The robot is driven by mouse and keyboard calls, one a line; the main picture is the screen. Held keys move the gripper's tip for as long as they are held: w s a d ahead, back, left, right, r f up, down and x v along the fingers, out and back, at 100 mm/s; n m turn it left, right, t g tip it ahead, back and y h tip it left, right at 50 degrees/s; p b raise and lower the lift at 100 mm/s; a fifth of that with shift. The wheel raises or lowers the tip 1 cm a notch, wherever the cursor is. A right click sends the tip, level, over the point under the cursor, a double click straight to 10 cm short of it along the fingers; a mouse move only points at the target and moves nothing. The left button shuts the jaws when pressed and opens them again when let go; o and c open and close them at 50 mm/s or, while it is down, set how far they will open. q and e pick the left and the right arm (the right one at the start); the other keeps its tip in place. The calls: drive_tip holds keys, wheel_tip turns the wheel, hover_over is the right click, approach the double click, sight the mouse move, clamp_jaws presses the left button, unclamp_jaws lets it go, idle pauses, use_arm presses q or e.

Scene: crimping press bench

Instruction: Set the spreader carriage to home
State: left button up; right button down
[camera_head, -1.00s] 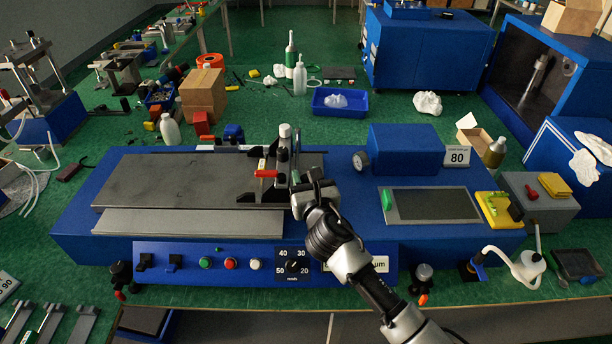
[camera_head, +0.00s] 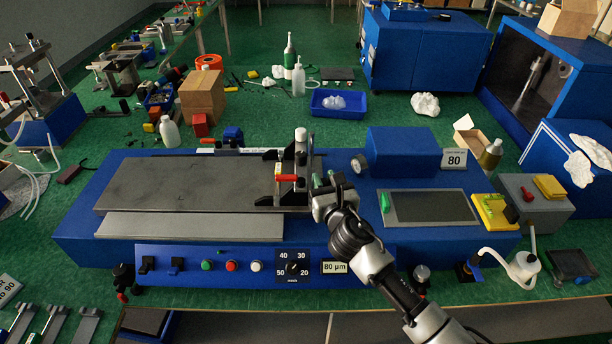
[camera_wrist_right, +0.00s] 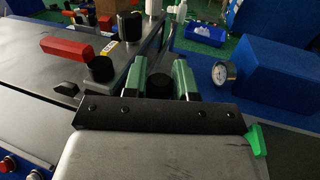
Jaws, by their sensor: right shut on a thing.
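The spreader carriage (camera_head: 299,160) is a dark frame with red-tipped handles, a pale knob on top and black end blocks. It stands across the right end of the grey plate (camera_head: 190,183) of the blue coating machine. My right gripper (camera_head: 318,182) is at the right side of the carriage, shut on it. In the right wrist view its green fingers (camera_wrist_right: 161,74) are at the carriage's side, with a black knob (camera_wrist_right: 158,86) between them. The exact grip contact is partly hidden. My left gripper is not in view.
A blue housing (camera_head: 403,150) with a gauge (camera_head: 359,164) stands just right of the carriage. A dark screen (camera_head: 431,206) lies further right. The front panel has buttons and a dial (camera_head: 294,267). The plate left of the carriage is clear.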

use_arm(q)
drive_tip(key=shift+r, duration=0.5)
use_arm(e)
drive_tip(key=d, duration=0.4)
drive_tip(key=c, duration=1.2)
unclamp_jaws()
drive_tip(key=shift+d, duration=0.15)
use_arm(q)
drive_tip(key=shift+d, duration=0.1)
use_arm(e)
drive_tip(key=shift+d, duration=0.1)
drive_tip(key=shift+s, duration=0.1)
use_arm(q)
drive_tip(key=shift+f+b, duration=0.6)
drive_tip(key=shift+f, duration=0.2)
use_arm(e)
drive_tip(key=v, duration=1)
drive_tip(key=shift+s, duration=0.25)
